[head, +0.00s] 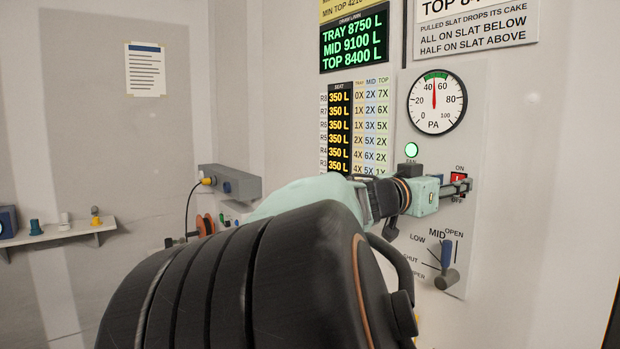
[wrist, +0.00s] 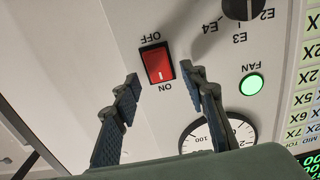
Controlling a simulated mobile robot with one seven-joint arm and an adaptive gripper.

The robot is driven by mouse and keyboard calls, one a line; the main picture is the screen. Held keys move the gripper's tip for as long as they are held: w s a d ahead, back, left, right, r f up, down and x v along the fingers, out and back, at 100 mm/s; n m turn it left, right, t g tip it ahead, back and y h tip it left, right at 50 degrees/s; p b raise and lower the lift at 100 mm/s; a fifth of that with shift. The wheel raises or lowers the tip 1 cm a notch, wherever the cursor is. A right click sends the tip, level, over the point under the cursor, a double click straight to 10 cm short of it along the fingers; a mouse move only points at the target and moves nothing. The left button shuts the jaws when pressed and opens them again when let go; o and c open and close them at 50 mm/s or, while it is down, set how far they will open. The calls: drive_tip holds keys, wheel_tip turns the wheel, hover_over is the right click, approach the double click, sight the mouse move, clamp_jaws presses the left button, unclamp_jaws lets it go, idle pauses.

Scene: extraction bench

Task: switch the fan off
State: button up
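The red rocker switch (head: 457,177) is on the wall panel, marked ON above and partly hidden by my gripper in the head view. In the wrist view, which is upside down, the switch (wrist: 157,63) is in full sight, with OFF above it and ON below. Which side is pressed in is hard to tell. The round FAN lamp (head: 411,150) glows green; it also shows lit in the wrist view (wrist: 251,85). My gripper (wrist: 160,74) is open and empty, fingers apart on either side of the switch in the picture. Contact with the panel cannot be made out.
A damper lever (head: 447,255) below sits by MID. A dark knob (wrist: 243,8) marked E2 to E4 is near the switch in the wrist view. A side shelf (head: 58,234) is at far left.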

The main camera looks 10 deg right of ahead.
drive_tip(key=shift+w+d, duration=0.3)
drive_tip(key=shift+d, duration=0.35)
clamp_jaws()
